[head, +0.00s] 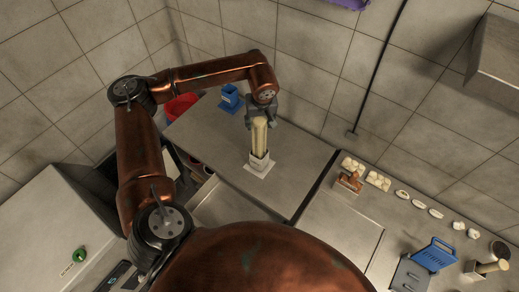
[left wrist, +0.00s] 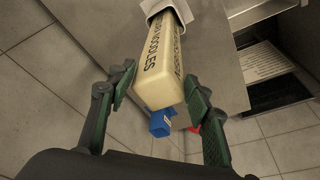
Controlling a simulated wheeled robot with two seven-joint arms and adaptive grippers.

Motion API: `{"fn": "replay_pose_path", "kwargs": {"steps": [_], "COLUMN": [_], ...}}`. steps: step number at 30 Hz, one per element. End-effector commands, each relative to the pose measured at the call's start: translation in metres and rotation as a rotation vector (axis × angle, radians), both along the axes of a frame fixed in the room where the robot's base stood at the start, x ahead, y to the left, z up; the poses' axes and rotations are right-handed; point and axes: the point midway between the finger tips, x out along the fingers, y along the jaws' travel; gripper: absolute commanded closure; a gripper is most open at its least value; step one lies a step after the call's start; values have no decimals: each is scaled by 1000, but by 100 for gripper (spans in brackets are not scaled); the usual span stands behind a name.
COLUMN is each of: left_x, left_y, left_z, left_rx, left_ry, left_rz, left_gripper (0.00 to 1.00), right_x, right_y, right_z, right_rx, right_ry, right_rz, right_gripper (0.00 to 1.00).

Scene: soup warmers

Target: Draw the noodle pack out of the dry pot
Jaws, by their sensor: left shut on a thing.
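The noodle pack (head: 259,137) is a long cream block, upright on the steel counter, with its lower end inside the white pot (head: 257,162). In the left wrist view the pack (left wrist: 158,62) shows dark lettering, and the pot's rim (left wrist: 160,6) is around its far end. My left gripper (head: 262,108) is at the pack's upper end, shut on it; its two green-black fingers (left wrist: 160,90) stand on either side of the pack in the wrist view. The pack's bottom is hidden by the pot. My right gripper is not in view.
The pot stands on a pale square mat (head: 260,171). Counter beside the pot is clear.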

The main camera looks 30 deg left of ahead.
Motion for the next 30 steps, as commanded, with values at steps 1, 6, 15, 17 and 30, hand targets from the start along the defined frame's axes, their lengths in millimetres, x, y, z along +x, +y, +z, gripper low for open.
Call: {"fn": "replay_pose_path", "kwargs": {"steps": [1,6,15,17,30], "left_x": [0,0,0,0,0], "left_y": [0,0,0,0,0], "left_z": [0,0,12,14,33], "left_rx": [0,0,0,1,-1], "left_ry": [-1,0,-1,-1,-1], "left_rz": [0,0,0,0,0], "left_gripper": [97,97,97,97,97], "right_x": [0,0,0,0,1], "right_y": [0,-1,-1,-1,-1], "right_z": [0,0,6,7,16], "right_rx": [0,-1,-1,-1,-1], "right_ry": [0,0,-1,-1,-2], "right_rz": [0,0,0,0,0], "right_gripper": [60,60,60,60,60]}}
